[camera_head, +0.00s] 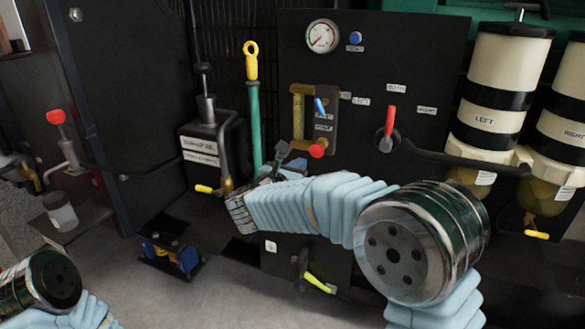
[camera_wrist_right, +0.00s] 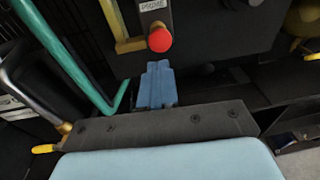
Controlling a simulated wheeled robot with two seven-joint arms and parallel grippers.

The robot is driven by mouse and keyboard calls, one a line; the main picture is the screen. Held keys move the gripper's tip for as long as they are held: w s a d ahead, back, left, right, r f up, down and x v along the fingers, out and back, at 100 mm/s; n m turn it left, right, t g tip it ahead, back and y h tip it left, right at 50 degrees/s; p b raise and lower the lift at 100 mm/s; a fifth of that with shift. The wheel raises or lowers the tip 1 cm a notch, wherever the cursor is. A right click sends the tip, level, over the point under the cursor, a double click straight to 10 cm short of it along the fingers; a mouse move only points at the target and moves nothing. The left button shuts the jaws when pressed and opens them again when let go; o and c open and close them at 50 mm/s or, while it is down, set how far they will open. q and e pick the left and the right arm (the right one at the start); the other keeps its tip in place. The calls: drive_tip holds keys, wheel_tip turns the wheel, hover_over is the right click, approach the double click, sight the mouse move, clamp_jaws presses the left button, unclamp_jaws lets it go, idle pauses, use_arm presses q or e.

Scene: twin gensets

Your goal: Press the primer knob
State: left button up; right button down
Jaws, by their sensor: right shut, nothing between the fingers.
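The primer knob (camera_head: 318,147) is a round red knob on the black panel, below a small label and beside a brass-yellow bracket. In the right wrist view the red knob (camera_wrist_right: 159,40) sits just beyond my fingertips, under a label that looks like "PRIME". My right gripper (camera_head: 283,152) is to the left of and slightly below the knob in the head view. Its fingers (camera_wrist_right: 157,72) are closed together and empty, pointing toward the knob, with a small gap seeming to remain. Of my left arm only a part shows at the lower left; its gripper is out of view.
A green lever with a yellow loop handle (camera_head: 251,62) stands left of my right gripper. A red-handled selector (camera_head: 390,121) and a black pipe are to the right. Cream filter canisters (camera_head: 485,118) stand at far right. A gauge (camera_head: 322,36) is above.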

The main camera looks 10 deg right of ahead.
sight(316, 151)
drive_tip(key=p+x, duration=0.1)
drive_tip(key=x, duration=0.7)
drive_tip(key=shift+w+p, duration=0.1)
drive_tip(key=shift+p, duration=0.3)
drive_tip(key=shift+d, duration=0.1)
drive_tip(key=shift+b+x, duration=1)
drive_tip(key=shift+b, duration=0.1)
drive_tip(key=shift+w+d, duration=0.1)
drive_tip(key=shift+w, duration=0.15)
drive_tip(key=shift+r, duration=0.25)
drive_tip(key=shift+d, duration=0.1)
